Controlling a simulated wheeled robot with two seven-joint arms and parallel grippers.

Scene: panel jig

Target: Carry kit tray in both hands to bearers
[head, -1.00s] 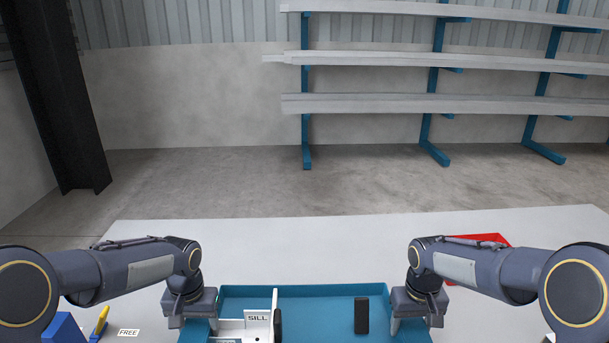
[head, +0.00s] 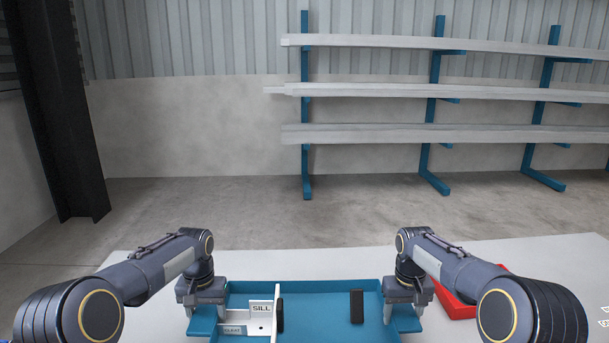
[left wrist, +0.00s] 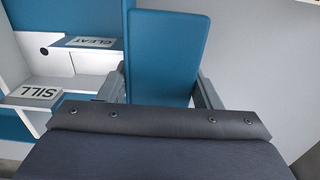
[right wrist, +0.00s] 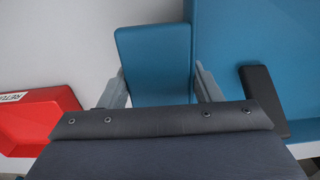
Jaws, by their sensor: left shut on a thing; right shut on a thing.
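The blue kit tray (head: 315,285) is at the bottom centre of the head view, its near part cut off. It holds a white piece labelled SILL (head: 262,309), a label reading CLEAT (head: 233,330), and a black block (head: 357,306). My left gripper (head: 206,306) is shut on the tray's left blue handle, which shows between the fingers in the left wrist view (left wrist: 165,55). My right gripper (head: 404,304) is shut on the right handle, seen in the right wrist view (right wrist: 154,60). I cannot tell how far the tray is above the table. No bearers are recognisable.
A pale table (head: 330,260) lies under and beyond the tray. A red bin (head: 455,300) is right of my right gripper, partly behind my arm; it also shows in the right wrist view (right wrist: 35,118). A rack of long bars (head: 430,134) stands beyond, a dark column (head: 62,120) at left.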

